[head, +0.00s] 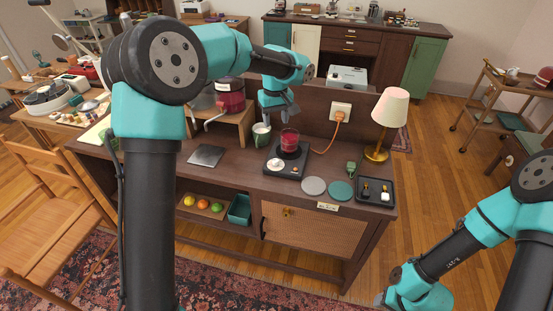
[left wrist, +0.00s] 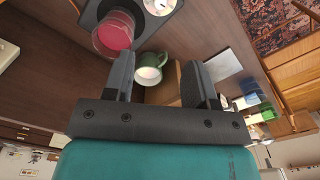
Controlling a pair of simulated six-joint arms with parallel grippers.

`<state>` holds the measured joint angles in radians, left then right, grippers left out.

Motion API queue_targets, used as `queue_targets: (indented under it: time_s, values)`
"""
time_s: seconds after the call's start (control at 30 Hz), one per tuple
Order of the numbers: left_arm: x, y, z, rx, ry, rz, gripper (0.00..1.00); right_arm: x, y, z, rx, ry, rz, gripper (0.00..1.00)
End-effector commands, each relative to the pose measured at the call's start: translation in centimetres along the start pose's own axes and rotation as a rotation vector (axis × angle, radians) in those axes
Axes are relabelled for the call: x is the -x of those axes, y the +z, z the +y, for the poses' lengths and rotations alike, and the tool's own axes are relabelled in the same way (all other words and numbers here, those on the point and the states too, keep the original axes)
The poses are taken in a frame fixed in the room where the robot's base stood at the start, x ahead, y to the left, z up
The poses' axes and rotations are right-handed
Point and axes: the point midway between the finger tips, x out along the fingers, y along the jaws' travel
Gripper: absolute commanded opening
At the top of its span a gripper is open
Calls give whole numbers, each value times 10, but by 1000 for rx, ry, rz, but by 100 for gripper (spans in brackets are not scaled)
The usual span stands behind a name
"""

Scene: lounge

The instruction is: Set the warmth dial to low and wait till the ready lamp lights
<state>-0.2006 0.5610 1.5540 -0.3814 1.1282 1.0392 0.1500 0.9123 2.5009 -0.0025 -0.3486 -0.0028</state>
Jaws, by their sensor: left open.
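The black warmer (head: 286,163) stands on the sideboard with a red glass (head: 290,140) on its round plate. Its white dial (head: 276,164) is at the front left; the pointer setting is too small to read. A small reddish spot (head: 295,170) sits at its front right; I cannot tell if it is a lit lamp. My left gripper (head: 280,117) is open and empty, above and behind the warmer. In the left wrist view, the green mug (left wrist: 150,68) shows beyond the open fingers (left wrist: 160,88), with the red glass (left wrist: 115,35) to the left. My right gripper (head: 384,299) is low at right, its fingers unclear.
The green mug (head: 261,135) stands left of the warmer, close to the red glass. A grey flat plate (head: 206,156) lies further left. Grey and green coasters (head: 314,186) and a black tray (head: 375,191) lie right. A lamp (head: 389,110) and a plugged orange cord (head: 338,125) stand behind.

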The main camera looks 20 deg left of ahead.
Motion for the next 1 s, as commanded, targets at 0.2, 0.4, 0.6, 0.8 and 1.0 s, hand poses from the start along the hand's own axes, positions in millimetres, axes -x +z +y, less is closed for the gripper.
queue_targets:
  time_s: [0.2, 0.4, 0.6, 0.8, 1.0]
  values:
    - [-17, 0, 0, 0, -2, -2, 52, 0, 0, 0, 0, 0, 0, 43]
    - [-48, 0, -1, -1, -3, -2, 52, 0, 0, 0, 0, 0, 0, 43]
    - [-83, 0, -1, -1, -3, -4, 52, 0, 0, 0, 0, 0, 0, 43]
    - [-117, 1, -1, -2, -3, -4, 52, 0, 0, 0, 0, 0, 0, 43]
    - [-150, 1, -1, -1, -3, -4, 52, 0, 0, 0, 0, 0, 0, 43]
